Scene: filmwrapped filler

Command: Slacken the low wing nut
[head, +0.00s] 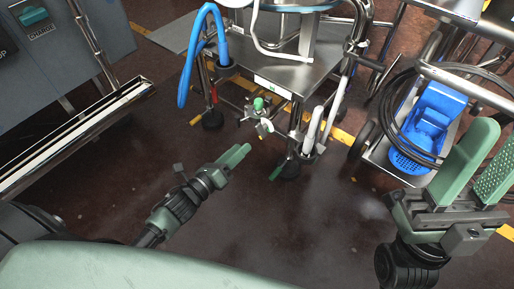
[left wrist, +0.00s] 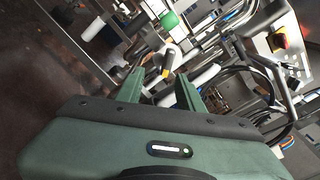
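A small metal fitting with a green knob (head: 258,103) sits low under the front of the steel cart. Pale metal parts (head: 266,127) hang just below the knob; I cannot make out for certain which is the low wing nut. The green knob also shows in the left wrist view (left wrist: 169,20), above my fingers. My left gripper (head: 246,149) is below and left of the fitting, apart from it. In the left wrist view its two fingers (left wrist: 160,84) stand apart, with a metal part beyond the gap. My right gripper (head: 498,138) is open and empty at the right.
The steel cart (head: 290,75) carries a blue hose (head: 188,70) and white hoses. A blue basket (head: 425,125) and coiled black hose are on a trolley at the right. A grey cabinet (head: 60,60) and steel rail (head: 75,135) stand left. The dark floor (head: 290,220) in front is clear.

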